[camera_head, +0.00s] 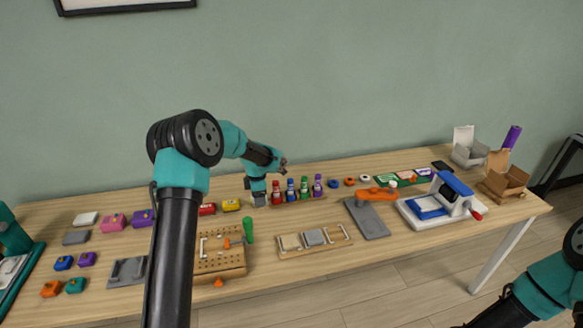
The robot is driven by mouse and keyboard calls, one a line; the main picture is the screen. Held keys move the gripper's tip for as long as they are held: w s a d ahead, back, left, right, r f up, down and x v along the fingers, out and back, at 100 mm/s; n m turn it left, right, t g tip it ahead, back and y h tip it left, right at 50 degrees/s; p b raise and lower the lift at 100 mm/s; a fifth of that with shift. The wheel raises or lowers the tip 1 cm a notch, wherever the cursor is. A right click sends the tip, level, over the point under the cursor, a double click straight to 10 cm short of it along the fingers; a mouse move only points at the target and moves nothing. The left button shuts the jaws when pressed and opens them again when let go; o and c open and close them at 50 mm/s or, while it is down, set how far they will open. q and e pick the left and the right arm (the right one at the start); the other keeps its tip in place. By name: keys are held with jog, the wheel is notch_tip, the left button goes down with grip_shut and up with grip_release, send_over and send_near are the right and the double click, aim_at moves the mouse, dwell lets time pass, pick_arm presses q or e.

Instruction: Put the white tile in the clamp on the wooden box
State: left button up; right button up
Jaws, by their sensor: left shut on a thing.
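A wooden box (232,265) with rows of holes in its top stands near the table's front edge, partly behind my left arm. A clamp with a pale bracket (203,246) and an orange knob (227,244) is on it. My left gripper (259,201) points down behind the box, left of the row of small bottles. It is shut on a small pale grey piece, mostly hidden by the fingers; I cannot tell if this is the white tile. A flat white block (86,218) lies at the far left. My right arm shows at the lower right, its gripper out of view.
Small bottles (291,189) stand in a rack beside the left gripper. A green-handled tool (249,231) lies right of the box. A grey plate (367,219) and a blue-and-white device (441,205) stand further right.

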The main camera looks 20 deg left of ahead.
pick_arm(q)
jog(key=d+f+m, duration=0.1)
jog(key=d+m, duration=0.3)
jog(key=d, duration=0.2)
jog(key=d+f+m, duration=0.1)
jog(key=d+m, duration=0.3)
jog(key=d, duration=0.1)
jog(key=d+f+m, duration=0.1)
jog(key=d+m, duration=0.3)
jog(key=d, duration=0.2)
jog(key=shift+w+d, duration=0.25)
jog(key=shift+d, duration=0.1)
jog(key=s+d+f+m, duration=0.1)
jog(key=d+m, duration=0.3)
jog(key=d, duration=0.1)
jog(key=s+d+f+m, duration=0.1)
jog(key=s+d+m, duration=0.1)
jog(key=d+m, duration=0.2)
jog(key=s+d+f+m, duration=0.1)
jog(key=d+m, duration=0.4)
jog(key=d, duration=0.2)
jog(key=shift+s+d, duration=0.25)
jog(key=shift+d, duration=0.15)
